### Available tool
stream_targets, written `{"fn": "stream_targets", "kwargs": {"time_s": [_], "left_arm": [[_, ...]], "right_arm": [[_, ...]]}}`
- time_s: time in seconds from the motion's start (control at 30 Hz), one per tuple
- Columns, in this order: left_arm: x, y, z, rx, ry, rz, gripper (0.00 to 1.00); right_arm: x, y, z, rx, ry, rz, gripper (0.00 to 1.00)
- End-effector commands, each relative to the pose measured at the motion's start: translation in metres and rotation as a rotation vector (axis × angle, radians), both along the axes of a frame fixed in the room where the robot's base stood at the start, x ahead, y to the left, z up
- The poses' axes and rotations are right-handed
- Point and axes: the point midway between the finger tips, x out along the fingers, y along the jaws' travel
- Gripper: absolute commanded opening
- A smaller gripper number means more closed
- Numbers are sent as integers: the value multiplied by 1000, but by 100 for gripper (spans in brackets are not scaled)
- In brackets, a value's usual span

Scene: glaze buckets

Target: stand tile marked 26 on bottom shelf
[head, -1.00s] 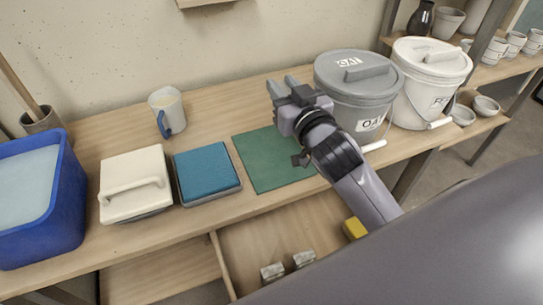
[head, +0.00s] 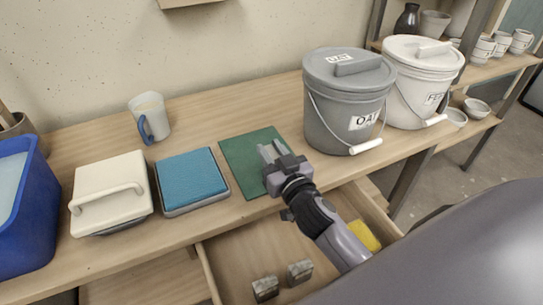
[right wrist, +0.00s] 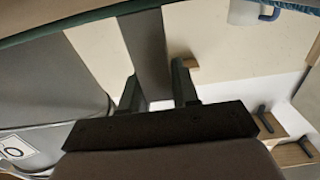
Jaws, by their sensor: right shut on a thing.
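My right gripper (head: 270,152) is over the green mat, in front of and left of the grey bucket. In the right wrist view its two fingers (right wrist: 158,88) are apart, with a dark grey slab (right wrist: 145,45) between them. It looks like a tile seen close up. I cannot read any number on it, and in the head view the gripper mostly hides it. A wooden ledge, perhaps a shelf (head: 192,3), shows at the top of the head view. Small wooden ledges with dark brackets (right wrist: 295,152) show in the right wrist view. My left gripper is not in view.
The grey bucket (head: 340,105) and white bucket (head: 425,75) stand right of the green mat (head: 240,160). A mug (head: 150,115), blue sponge-topped box (head: 190,180), cream-lidded box (head: 110,185) and blue tub (head: 15,220) are left. An open drawer (head: 230,265) juts out in front.

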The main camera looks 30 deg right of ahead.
Motion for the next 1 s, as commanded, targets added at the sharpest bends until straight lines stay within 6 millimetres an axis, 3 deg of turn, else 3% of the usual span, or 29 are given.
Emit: {"fn": "stream_targets", "kwargs": {"time_s": [0.37,0.4,0.47,0.87,1.0], "left_arm": [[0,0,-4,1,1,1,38],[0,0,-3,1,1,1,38],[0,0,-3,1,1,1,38],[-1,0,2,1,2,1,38],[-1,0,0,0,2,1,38]], "right_arm": [[0,0,-4,0,-2,0,0],[0,0,-3,0,-1,0,40],[0,0,-3,0,-1,0,55],[0,0,3,0,-1,0,55],[-17,1,-1,2,2,0,55]]}}
